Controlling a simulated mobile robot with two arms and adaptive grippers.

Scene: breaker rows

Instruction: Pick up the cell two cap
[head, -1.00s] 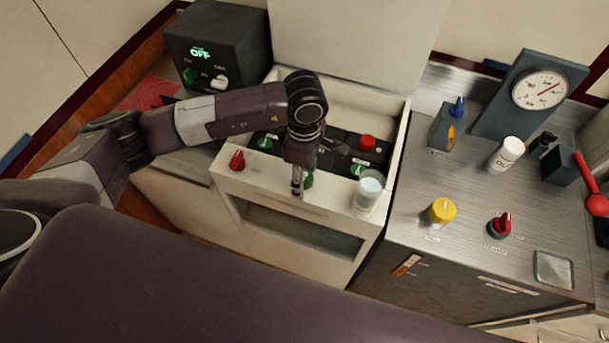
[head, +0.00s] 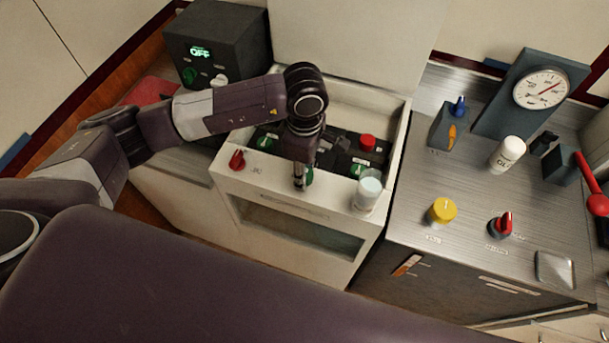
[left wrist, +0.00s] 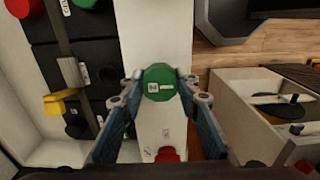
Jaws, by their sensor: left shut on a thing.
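My left gripper (head: 300,186) points down over the white front ledge of the battery case (head: 335,205). In the left wrist view its two fingers (left wrist: 160,86) are shut on a green cap (left wrist: 160,76) with a small white label; the label is too small to read surely. The green cap shows partly behind the fingers in the head view (head: 310,176). I cannot tell if it touches the ledge. Other green caps (head: 357,170) and a red cap (head: 367,142) sit on the black cells. My right gripper is not in view.
A red cap (head: 237,160) stands at the ledge's left end, a glass of clear liquid (head: 368,188) at its right end. A dark box (head: 217,45) reading OFF is behind left. The steel counter (head: 460,180) at right holds a yellow knob (head: 442,210) and a white bottle (head: 508,153).

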